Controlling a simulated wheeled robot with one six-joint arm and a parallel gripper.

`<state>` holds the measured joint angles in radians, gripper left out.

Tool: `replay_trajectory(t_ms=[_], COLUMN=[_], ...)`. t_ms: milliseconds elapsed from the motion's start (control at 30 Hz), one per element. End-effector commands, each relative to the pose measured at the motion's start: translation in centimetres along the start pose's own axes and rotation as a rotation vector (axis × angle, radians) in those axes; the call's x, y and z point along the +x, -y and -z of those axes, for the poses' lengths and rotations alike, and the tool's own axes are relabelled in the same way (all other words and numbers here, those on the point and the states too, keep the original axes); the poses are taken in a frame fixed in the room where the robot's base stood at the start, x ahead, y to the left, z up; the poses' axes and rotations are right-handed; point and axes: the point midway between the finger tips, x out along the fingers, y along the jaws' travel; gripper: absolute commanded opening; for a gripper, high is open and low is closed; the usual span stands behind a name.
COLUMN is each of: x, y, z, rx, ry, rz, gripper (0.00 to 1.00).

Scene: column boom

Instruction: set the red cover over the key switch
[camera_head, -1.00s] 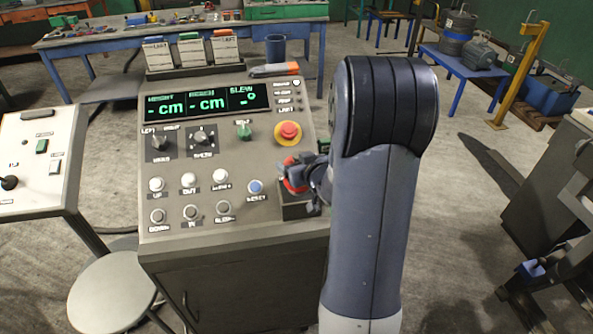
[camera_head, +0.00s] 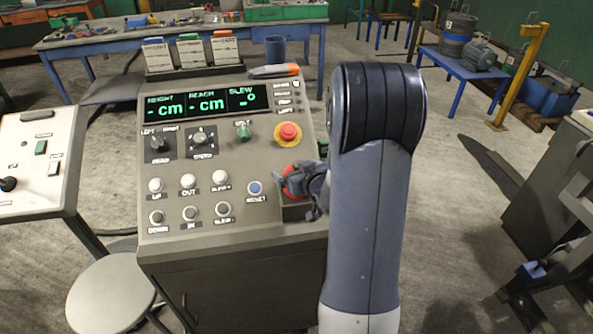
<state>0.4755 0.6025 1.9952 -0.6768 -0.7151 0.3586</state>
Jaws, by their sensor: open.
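The red cover (camera_head: 292,182) shows at the lower right of the console panel, partly behind my gripper (camera_head: 291,184). My gripper is open at the cover; I cannot tell whether its fingers touch it. The cover is at a dark box on the panel, but my gripper and arm hide how it sits there. Of the knobs in view, the green one (camera_head: 243,133) is labelled and sits below the display; I cannot tell which one is the key switch.
A red emergency button (camera_head: 288,133) on a yellow ring stands just above my gripper. The blue reset button (camera_head: 255,188) is close on the left. An orange-grey tool (camera_head: 274,71) lies on the console's top edge. A round stool (camera_head: 111,298) stands at lower left.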

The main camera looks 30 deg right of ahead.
Motion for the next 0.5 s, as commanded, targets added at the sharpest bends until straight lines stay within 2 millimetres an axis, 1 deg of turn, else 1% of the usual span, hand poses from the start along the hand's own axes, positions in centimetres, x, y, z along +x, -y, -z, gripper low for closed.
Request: replay_trajectory(t_ms=[167, 267, 367, 500], x=[-0.1, -0.6, -1.9, -4.6], y=[0.0, -0.1, -0.1, -0.1], z=[0.2, 0.3, 0.3, 0.3], rx=[0.0, 0.0, 0.0, -0.001], ry=[0.0, -0.001, -0.002, -0.003], rz=[0.0, -0.001, -0.002, -0.003], gripper=[0.98, 0.98, 0.98, 0.98])
